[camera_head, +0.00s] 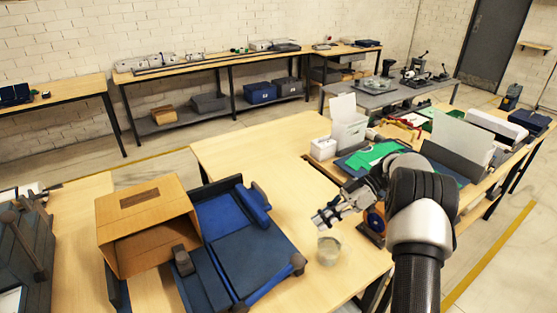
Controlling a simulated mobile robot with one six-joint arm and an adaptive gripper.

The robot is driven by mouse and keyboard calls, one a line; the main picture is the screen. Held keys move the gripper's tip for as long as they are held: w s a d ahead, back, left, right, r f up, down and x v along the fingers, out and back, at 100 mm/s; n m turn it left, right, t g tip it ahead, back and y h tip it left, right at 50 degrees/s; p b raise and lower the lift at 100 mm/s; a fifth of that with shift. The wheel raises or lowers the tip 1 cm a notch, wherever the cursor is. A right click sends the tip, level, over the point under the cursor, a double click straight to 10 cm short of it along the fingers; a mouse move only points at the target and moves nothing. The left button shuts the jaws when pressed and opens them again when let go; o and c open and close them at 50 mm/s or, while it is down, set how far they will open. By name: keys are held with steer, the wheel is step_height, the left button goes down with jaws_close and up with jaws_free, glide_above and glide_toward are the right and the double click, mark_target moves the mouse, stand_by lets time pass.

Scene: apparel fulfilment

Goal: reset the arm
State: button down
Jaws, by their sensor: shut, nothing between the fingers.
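My gripper (327,217) is at the end of my arm, which reaches in from the lower right. It hangs over the wooden table (251,151), right of the table's middle. The fingers are together and hold nothing. A small clear cup or jar (329,250) stands on the table just below the gripper in the picture; the two look apart, though the gap is hard to judge.
An open cardboard box (151,206) and a blue-and-black padded case (241,250) are at the left. The back-left tabletop is clear.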

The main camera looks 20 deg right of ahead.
steer(key=s+a+r+m+h, duration=0.3)
steer(key=s+a+r+m, duration=0.15)
steer(key=r, duration=0.25)
steer(key=s+a+r+m+h, duration=0.3)
steer(key=s+a+r, duration=0.25)
steer(key=r, duration=0.25)
steer(key=s+a+m+t+h, duration=0.3)
steer(key=s+m+t+h, duration=0.3)
steer(key=s, duration=1.3)
steer(key=shift+m, duration=0.95)
